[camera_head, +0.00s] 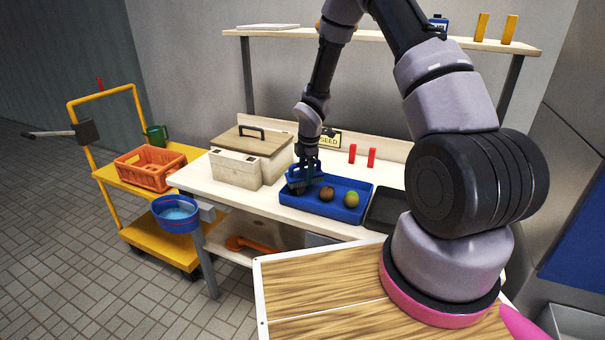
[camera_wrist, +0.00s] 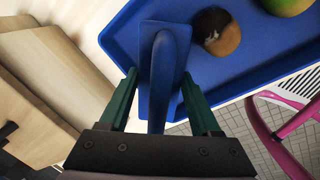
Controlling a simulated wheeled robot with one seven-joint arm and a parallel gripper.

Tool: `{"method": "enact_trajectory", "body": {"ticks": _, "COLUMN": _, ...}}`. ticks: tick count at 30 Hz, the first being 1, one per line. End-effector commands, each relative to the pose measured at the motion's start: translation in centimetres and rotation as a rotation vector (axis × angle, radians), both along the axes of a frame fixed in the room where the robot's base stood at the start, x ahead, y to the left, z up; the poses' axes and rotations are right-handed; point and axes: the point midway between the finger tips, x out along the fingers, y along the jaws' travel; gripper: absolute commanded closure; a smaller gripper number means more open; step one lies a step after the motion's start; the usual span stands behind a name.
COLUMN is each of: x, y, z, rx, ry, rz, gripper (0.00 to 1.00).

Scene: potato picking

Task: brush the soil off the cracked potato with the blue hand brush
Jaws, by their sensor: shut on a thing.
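My gripper (camera_head: 308,158) is over the left end of the blue tray (camera_head: 365,188) on the bench. It is shut on the blue hand brush (camera_head: 292,174); in the wrist view the brush (camera_wrist: 162,70) stands between the green fingers (camera_wrist: 160,88). A dark mass shows under the brush at the tray's left end; I cannot tell bristles from potato there. A brown potato with a dark patch (camera_head: 327,194) lies to the right of the brush, apart from it; it also shows in the wrist view (camera_wrist: 226,40). A greenish potato (camera_head: 351,199) lies further right. No crack can be made out.
A wooden box (camera_head: 235,165) stands left of the tray. A dark tray (camera_head: 386,209) lies to its right. Two red items (camera_head: 371,157) stand behind. A blue bucket (camera_head: 177,215) is at the bench's left end, beside a yellow cart with an orange crate (camera_head: 145,170).

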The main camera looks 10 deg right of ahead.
Motion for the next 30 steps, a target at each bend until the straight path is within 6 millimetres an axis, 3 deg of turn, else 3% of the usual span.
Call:
{"method": "enact_trajectory", "body": {"ticks": 13, "x": 0.4, "y": -2.0, "z": 0.2, "rx": -0.001, "ry": -0.002, "rz": 0.000, "gripper": 1.00}}
{"method": "enact_trajectory", "body": {"ticks": 30, "x": 0.0, "y": 0.3, "z": 0.0, "rx": 0.000, "ry": -0.002, "rz": 0.001, "gripper": 1.00}}
